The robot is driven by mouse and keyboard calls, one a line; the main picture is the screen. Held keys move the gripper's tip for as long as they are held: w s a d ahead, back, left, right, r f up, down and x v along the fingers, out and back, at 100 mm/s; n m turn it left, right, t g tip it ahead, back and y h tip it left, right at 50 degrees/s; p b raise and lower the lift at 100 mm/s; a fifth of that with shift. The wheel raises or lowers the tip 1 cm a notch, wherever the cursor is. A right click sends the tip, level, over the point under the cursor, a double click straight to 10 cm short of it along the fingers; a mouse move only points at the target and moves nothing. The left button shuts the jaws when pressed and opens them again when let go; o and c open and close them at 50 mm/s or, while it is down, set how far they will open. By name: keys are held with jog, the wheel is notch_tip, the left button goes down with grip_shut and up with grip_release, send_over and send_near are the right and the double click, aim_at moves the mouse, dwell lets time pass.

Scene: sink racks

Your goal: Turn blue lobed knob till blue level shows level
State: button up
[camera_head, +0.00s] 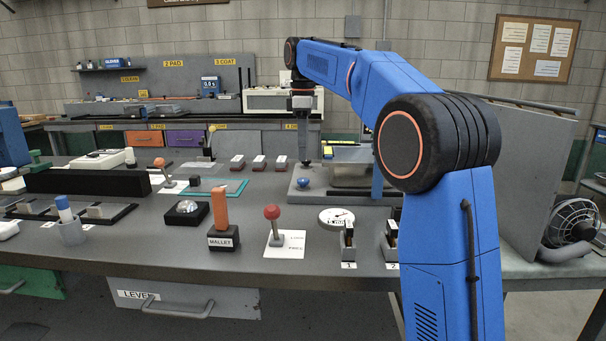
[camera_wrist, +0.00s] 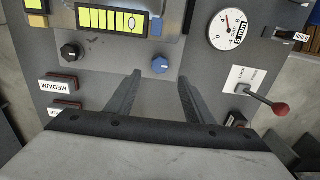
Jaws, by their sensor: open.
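The blue lobed knob (camera_wrist: 160,65) stands on a grey plate, just beyond the fingertips in the wrist view; it also shows in the head view (camera_head: 303,183). My gripper (camera_wrist: 159,78) is open and empty, its fingers pointing towards the knob with the knob between their lines. In the head view my gripper (camera_head: 304,160) hangs above the knob. A yellow level vial (camera_wrist: 100,19) with dark marks and blue parts at its end lies at the top of the wrist view. Its pale bubble (camera_wrist: 133,24) sits right of the vial's middle. The level is partly hidden by my arm in the head view.
A black knob (camera_wrist: 70,51) stands left of the blue one. A dial gauge (camera_wrist: 232,30) and a red-ball lever (camera_wrist: 281,109) are at the right. A mallet (camera_head: 222,220) stands near the table front.

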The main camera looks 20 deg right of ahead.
aim_at(303, 179)
notch_tip(303, 179, down, 8)
jog(key=shift+f, duration=0.1)
dwell(0.4)
jog(key=c, duration=1.1)
jog(key=shift+o, duration=0.2)
jog(key=shift+m, duration=0.3)
